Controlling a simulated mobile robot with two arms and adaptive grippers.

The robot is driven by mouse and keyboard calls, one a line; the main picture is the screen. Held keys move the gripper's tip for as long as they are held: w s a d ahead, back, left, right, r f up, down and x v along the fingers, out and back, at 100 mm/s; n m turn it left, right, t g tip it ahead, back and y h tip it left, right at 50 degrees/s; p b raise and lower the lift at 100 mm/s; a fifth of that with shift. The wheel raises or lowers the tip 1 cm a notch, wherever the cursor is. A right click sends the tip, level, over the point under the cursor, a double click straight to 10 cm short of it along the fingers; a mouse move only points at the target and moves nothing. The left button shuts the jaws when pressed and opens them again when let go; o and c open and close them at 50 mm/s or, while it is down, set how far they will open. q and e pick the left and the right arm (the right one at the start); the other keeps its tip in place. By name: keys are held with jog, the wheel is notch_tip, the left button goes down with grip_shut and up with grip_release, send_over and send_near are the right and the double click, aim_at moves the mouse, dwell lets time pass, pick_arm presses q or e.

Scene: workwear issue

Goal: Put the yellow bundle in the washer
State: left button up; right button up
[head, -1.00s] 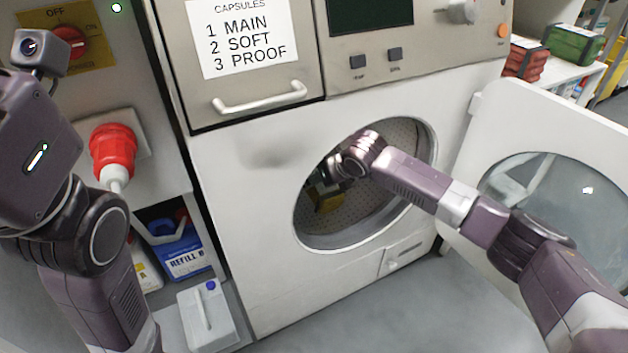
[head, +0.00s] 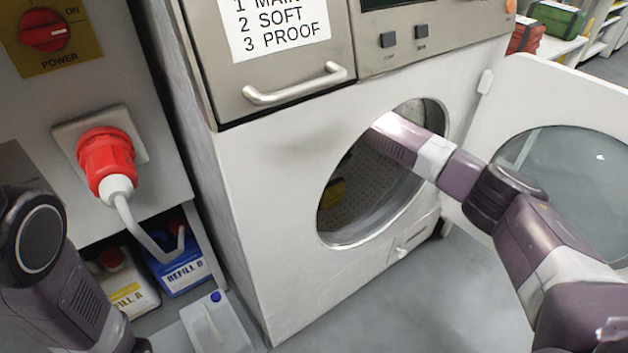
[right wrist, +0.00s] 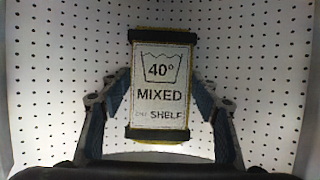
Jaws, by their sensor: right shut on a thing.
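The washer (head: 265,190) stands in the middle of the head view with its round opening uncovered. Its door (head: 500,95) is swung open to the right. My right arm reaches through the opening, and the drum rim hides its gripper in the head view. In the right wrist view my right gripper (right wrist: 160,82) is shut on the yellow bundle (right wrist: 162,105), one finger at each side. The bundle has dark ends, yellow edges and a white label reading 40° MIXED and SHELF. A yellow patch of it (head: 334,190) shows inside the drum. My left gripper is out of the head view.
The perforated drum wall (right wrist: 60,60) surrounds the bundle. A red plug (head: 106,160) with a cable sits left of the washer, under a red power switch (head: 45,32). Refill bottles (head: 180,270) and a white canister (head: 215,325) stand low at the left.

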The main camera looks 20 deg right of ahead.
dwell(0.3)
jog(key=shift+f, duration=0.1)
jog(key=shift+f+p, duration=0.35)
jog(key=shift+p, duration=0.15)
jog(key=shift+f, duration=0.1)
jog(key=o, duration=1.4)
